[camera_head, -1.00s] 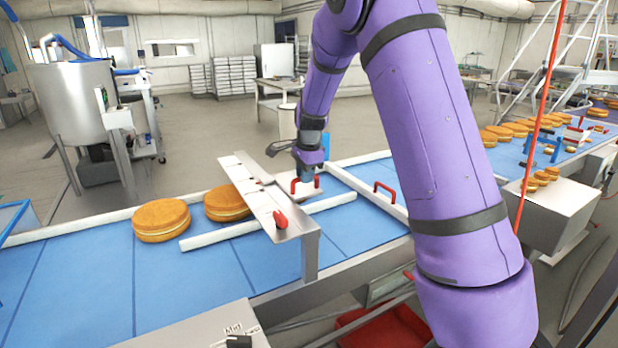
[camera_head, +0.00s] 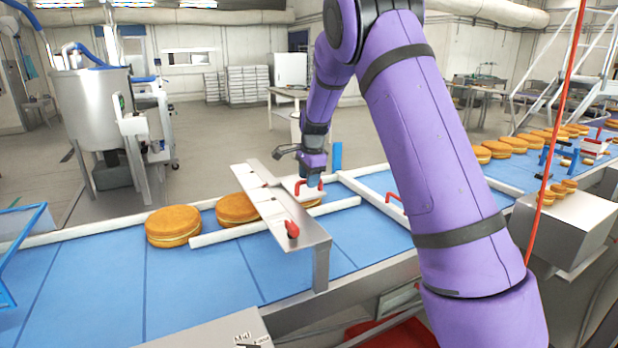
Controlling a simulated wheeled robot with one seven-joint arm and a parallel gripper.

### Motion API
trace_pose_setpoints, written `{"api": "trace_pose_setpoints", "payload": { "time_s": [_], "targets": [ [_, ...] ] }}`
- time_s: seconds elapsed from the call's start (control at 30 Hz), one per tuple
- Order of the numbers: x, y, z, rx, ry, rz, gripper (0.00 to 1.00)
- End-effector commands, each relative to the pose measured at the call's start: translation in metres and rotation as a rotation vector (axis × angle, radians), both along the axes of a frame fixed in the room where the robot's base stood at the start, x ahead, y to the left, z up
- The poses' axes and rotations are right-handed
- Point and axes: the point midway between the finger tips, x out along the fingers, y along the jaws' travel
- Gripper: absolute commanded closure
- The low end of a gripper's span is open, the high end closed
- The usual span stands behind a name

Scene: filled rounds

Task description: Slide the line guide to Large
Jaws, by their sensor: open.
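The line guide, a long white rail (camera_head: 218,235), lies over the blue conveyor belt and passes under a slotted metal bridge plate (camera_head: 305,232). A red knob (camera_head: 292,229) sits at the plate's near end. A red handle (camera_head: 308,187) stands on a pale block by the plate's right side, near its far end. My gripper (camera_head: 309,180) is open, pointing down at this red handle. I cannot tell whether it touches the handle; its fingertips are small and partly hidden. The size label on the near housing (camera_head: 222,333) is cut off and not clearly readable.
Orange filled rounds (camera_head: 172,226) lie on the belt, one partly behind the bridge plate. A second red handle (camera_head: 393,198) is right of the first, beside my arm. A red cord (camera_head: 556,120) hangs at the right. A metal vat (camera_head: 95,115) stands behind the belt.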

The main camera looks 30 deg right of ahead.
Motion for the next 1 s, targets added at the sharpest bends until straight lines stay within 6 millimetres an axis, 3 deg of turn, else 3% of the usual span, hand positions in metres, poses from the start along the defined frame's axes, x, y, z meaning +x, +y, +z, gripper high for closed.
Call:
{"api": "trace_pose_setpoints", "payload": {
  "time_s": [0.17, 0.7, 1.0],
  "targets": [
    [-0.001, 0.0, 0.009, 0.0, -0.002, 0.0, 0.58],
    [-0.018, 0.0, 0.095, 0.0, -0.003, 0.001, 0.58],
    [-0.021, 0.0, 0.106, 0.0, 0.0, 0.0, 0.58]
  ]
}}
